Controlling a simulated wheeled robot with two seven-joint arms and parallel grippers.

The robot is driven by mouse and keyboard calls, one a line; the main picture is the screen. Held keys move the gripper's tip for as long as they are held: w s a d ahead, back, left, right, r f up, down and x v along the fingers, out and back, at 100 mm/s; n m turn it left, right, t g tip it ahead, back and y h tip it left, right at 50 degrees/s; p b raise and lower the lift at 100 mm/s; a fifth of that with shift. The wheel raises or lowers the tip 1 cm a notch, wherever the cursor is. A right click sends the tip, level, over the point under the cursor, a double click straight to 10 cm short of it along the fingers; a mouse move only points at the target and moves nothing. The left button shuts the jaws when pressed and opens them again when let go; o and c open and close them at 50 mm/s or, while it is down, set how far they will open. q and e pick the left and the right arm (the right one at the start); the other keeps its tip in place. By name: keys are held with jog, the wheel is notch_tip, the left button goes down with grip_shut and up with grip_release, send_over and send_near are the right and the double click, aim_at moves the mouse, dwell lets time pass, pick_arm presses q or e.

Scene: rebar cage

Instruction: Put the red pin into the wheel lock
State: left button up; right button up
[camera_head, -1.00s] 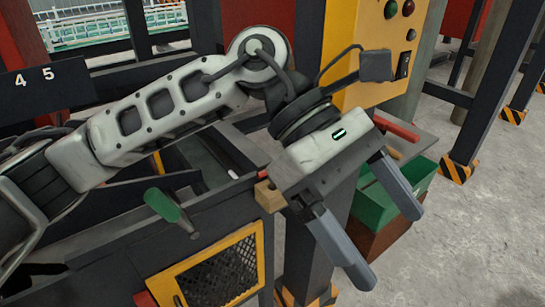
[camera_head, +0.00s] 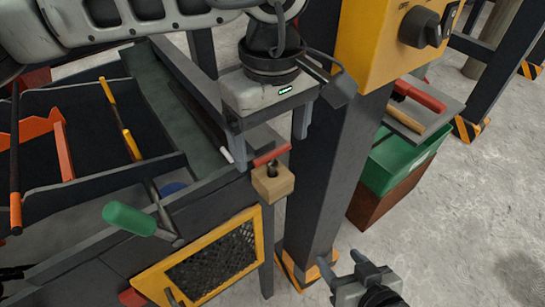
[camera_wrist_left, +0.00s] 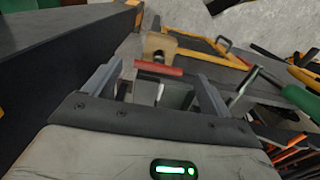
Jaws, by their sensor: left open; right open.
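The red pin (camera_head: 271,155) shows its red crossbar handle just above a small wooden block (camera_head: 280,186) at the bench corner. A dark part goes down from the handle to the block; I cannot tell how deep it sits. My left gripper (camera_head: 270,152) is open, pointing down, with its fingers on either side of the handle. In the left wrist view the red handle (camera_wrist_left: 158,68) lies between the open fingers, with the wooden block (camera_wrist_left: 160,43) beyond it. My right gripper (camera_head: 339,262) is open and empty at the bottom. I cannot make out the wheel lock.
A green-handled lever (camera_head: 129,218) stands out from the bench left of the block. A tool tray (camera_head: 88,186) is at left. A dark post (camera_head: 328,170) stands close right of the block.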

aim_at(272, 152)
pick_arm(q)
jog(key=shift+f+p, duration=0.4)
jog(key=shift+f, duration=2.6)
jog(key=c, duration=1.1)
